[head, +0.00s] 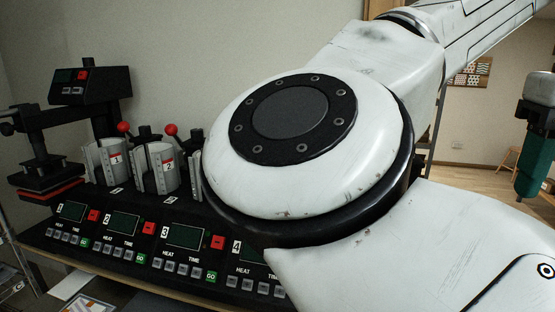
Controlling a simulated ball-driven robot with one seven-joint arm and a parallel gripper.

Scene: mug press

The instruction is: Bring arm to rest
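My white arm fills the middle and right of the head view, with a large round joint close to the camera. The mug press (150,235) stands behind the arm on a bench. Its numbered control panels show small dark screens and green buttons. Clamps marked 1 (105,160) and 2 (158,167) stand above the panels, with red-knobbed levers behind them. The arm covers the press's right part, including most of panel 4.
A dark flat press (45,165) with a raised control box (90,84) stands at the left. A small wooden stool (508,160) stands on the open floor (470,178) in the back right.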

